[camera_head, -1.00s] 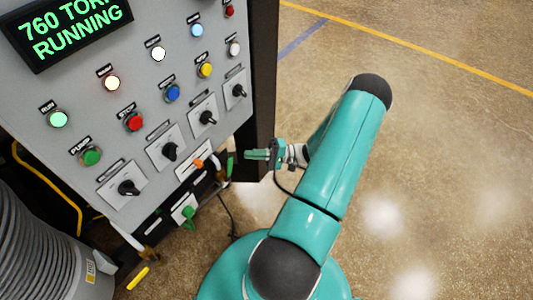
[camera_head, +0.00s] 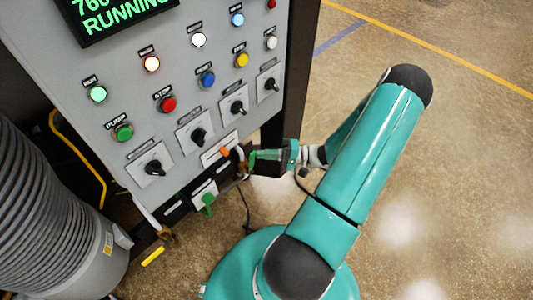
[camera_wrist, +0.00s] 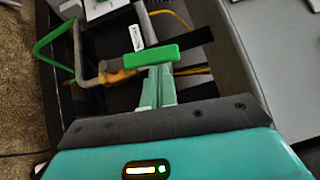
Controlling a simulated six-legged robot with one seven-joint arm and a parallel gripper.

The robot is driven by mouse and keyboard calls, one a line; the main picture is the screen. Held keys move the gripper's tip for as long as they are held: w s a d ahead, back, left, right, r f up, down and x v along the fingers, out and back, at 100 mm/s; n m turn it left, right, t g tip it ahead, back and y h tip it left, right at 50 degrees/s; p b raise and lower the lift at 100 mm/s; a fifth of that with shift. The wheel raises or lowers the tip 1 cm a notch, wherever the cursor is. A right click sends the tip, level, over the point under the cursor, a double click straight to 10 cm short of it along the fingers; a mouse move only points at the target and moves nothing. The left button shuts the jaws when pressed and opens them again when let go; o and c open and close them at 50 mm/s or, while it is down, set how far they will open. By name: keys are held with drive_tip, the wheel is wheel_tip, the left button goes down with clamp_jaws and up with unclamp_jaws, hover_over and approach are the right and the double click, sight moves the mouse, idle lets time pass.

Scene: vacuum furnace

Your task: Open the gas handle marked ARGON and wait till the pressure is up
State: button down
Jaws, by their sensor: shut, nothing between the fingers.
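My gripper (camera_head: 260,155) is shut and empty, low beside the right part of the furnace panel. A green handle (camera_head: 252,161) sits right at its fingertips. In the wrist view the green handle (camera_wrist: 152,59) lies crosswise just in front of the closed fingers (camera_wrist: 160,70); whether they touch is unclear. A brass valve body (camera_wrist: 118,77) is beside it. A second green handle (camera_head: 207,200) hangs further left under the panel. No ARGON lettering is legible. The green display (camera_head: 118,12) shows 760 and RUNNING, its top cut off.
The grey panel (camera_head: 90,60) carries lit buttons and several black rotary switches (camera_head: 198,136). An orange part (camera_head: 225,152) is close left of my gripper. A yellow handle (camera_head: 152,256) and a ribbed grey duct (camera_head: 45,200) are at left. Open floor is at right.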

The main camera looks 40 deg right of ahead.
drive_tip(key=shift+a+r+n+g+h, duration=0.35)
drive_tip(key=shift+a+n+g, duration=0.2)
drive_tip(key=shift+n, duration=0.15)
